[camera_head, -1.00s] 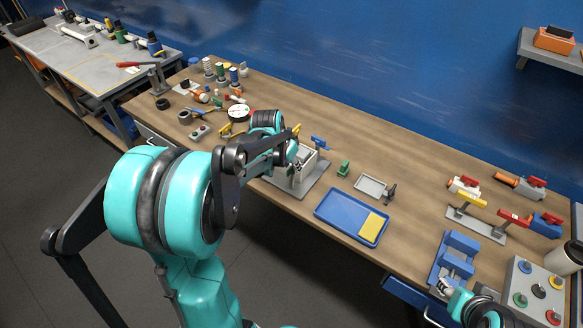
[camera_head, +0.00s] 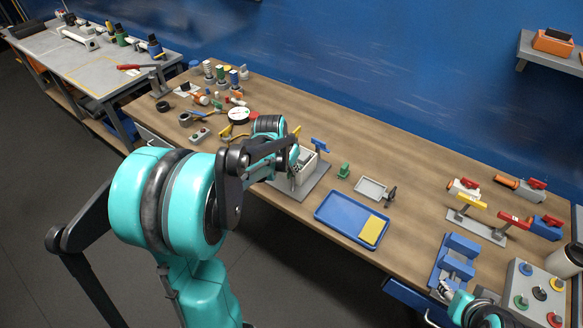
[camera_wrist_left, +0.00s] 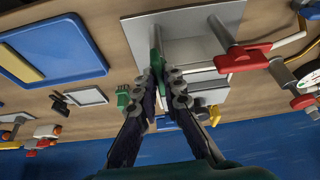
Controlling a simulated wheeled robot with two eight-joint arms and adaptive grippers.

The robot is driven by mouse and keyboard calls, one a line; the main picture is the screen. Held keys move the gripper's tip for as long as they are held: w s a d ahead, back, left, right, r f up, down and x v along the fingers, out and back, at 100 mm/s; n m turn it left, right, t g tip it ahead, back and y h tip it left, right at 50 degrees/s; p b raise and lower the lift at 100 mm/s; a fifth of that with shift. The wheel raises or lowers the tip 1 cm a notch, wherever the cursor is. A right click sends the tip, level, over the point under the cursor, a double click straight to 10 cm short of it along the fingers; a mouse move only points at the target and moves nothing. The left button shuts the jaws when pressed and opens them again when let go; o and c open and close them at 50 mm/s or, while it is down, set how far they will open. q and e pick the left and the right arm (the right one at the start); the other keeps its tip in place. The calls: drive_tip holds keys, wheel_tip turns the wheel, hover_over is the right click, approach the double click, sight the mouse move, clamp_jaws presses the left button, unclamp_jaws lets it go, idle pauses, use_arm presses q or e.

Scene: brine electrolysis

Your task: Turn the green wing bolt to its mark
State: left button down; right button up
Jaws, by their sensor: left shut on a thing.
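The green wing bolt (camera_wrist_left: 157,42) shows in the left wrist view as a narrow green piece at the grey block (camera_wrist_left: 190,78) on its pale plate (camera_wrist_left: 180,45). My left gripper (camera_wrist_left: 163,70) is shut on it, and its fingertips cover part of it. In the head view my left gripper (camera_head: 293,166) is at the block's near left side, where the green bolt is hidden. The turning mark cannot be made out. My right gripper (camera_head: 445,288) is at the lower right, by a blue holder, too small to read its state.
Red (camera_wrist_left: 243,58), yellow (camera_wrist_left: 213,115) and blue (camera_head: 320,146) handles stand close around the block. A small green piece (camera_head: 344,171), a grey tray (camera_head: 371,188) and a blue tray (camera_head: 330,213) lie to the right. Several small items crowd the table's left end.

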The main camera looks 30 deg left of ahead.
use_arm(q)
drive_tip(key=n+y, duration=0.1)
drive_tip(key=n, duration=0.2)
drive_tip(key=shift+d+n, duration=0.15)
drive_tip(key=shift+n, duration=0.25)
drive_tip(key=n+y, duration=0.1)
drive_tip(key=n, duration=0.1)
drive_tip(key=n+g+y, duration=0.1)
drive_tip(key=n, duration=0.1)
drive_tip(key=shift+w+d+n+p, duration=0.1)
drive_tip(key=shift+w+n+p, duration=0.05)
drive_tip(key=shift+n+p, duration=0.15)
drive_tip(key=n+g+y, duration=0.1)
drive_tip(key=n, duration=0.3)
drive_tip(key=shift+w, duration=0.1)
drive_tip(key=shift+n+g, duration=1)
drive_tip(key=shift+n, duration=1.4)
drive_tip(key=c, duration=1.6)
unclamp_jaws()
drive_tip(key=shift+c, duration=0.2)
drive_tip(key=shift+y, duration=0.3)
